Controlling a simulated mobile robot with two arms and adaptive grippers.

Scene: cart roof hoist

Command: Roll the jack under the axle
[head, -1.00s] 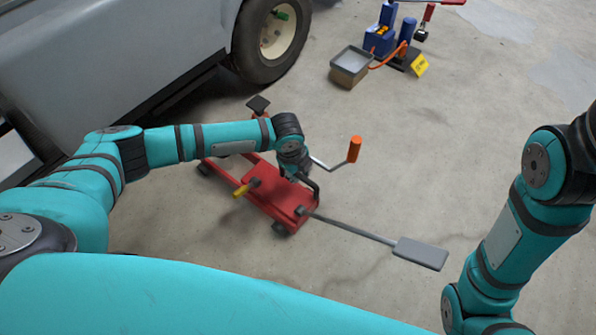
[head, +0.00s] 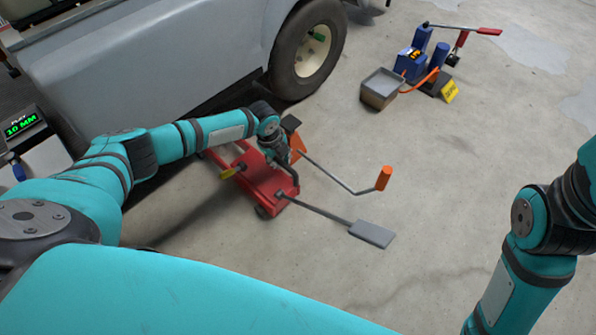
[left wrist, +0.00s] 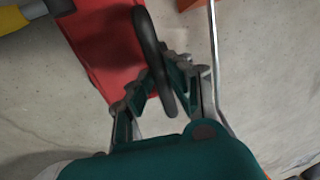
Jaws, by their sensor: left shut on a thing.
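The red wheeled jack (head: 262,183) stands on the floor beside the grey vehicle (head: 150,70). Its far end reaches towards the vehicle's sill, partly hidden by my left arm. A long bar with a grey pedal (head: 372,235) sticks out of its near end, and a yellow knob (head: 232,172) is on its side. My left gripper (head: 283,160) is shut on the jack's black loop handle (head: 293,184). In the left wrist view the handle (left wrist: 150,50) passes between the fingers (left wrist: 160,88). The axle is hidden under the vehicle. My right gripper is out of view.
A lit display (head: 22,122) is at left. Right foreground floor is clear.

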